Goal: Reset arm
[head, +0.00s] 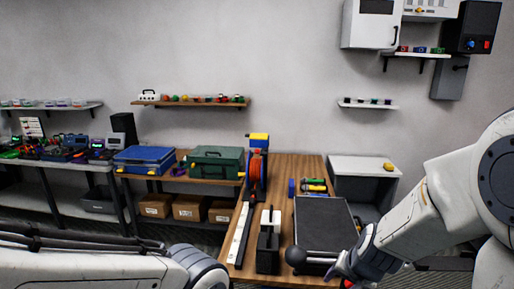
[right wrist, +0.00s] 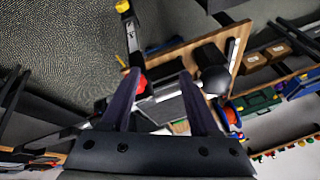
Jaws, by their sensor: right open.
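My right arm (head: 410,225) comes in from the right in the head view and reaches down-left to the front right of the wooden table (head: 290,172). In the right wrist view my right gripper (right wrist: 160,74) shows two dark fingers spread apart, with nothing clearly held between them. A black ball (head: 295,256) on a pale bar shows just left of the right wrist; the ball also shows beyond the right finger in the wrist view (right wrist: 215,80). My left arm (head: 110,268) lies along the bottom left of the head view. Its gripper is out of the frame.
A dark tray (head: 325,225) lies on the table, near a black upright block (head: 267,250), a white strip (head: 238,235) and a red spool (head: 256,178). Blue (head: 145,159) and green (head: 216,163) toolboxes stand at left. A grey cabinet (head: 362,166) stands behind right.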

